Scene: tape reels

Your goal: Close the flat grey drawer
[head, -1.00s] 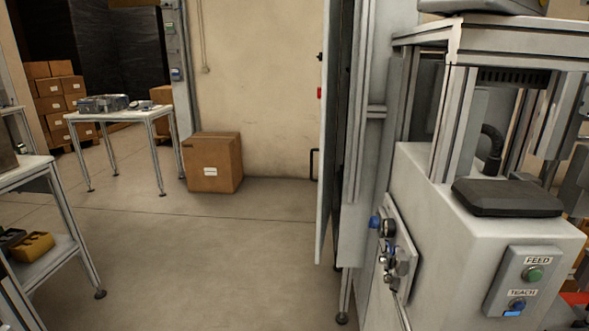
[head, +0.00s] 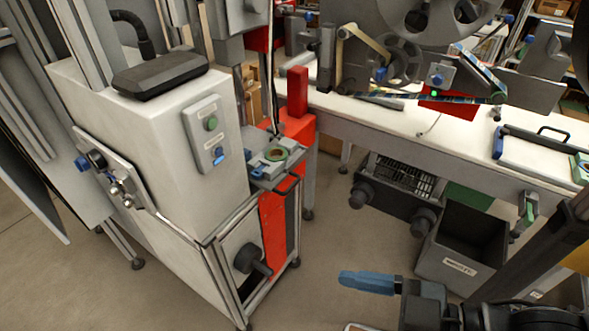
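A flat grey drawer (head: 262,171) juts out from the side of the white machine cabinet (head: 150,130), near the middle of the head view. My gripper (head: 368,283), with a blue finger part and a dark body, is at the bottom of the view, apart from the drawer. I see no object held, and the spacing of its fingers cannot be made out.
A red post (head: 298,125) stands close behind the drawer. A white bench (head: 370,118) with reels runs to the right. Under it are a dark unit with knobs (head: 395,205) and a grey bin (head: 462,245). Open floor (head: 325,255) lies between cabinet and bin.

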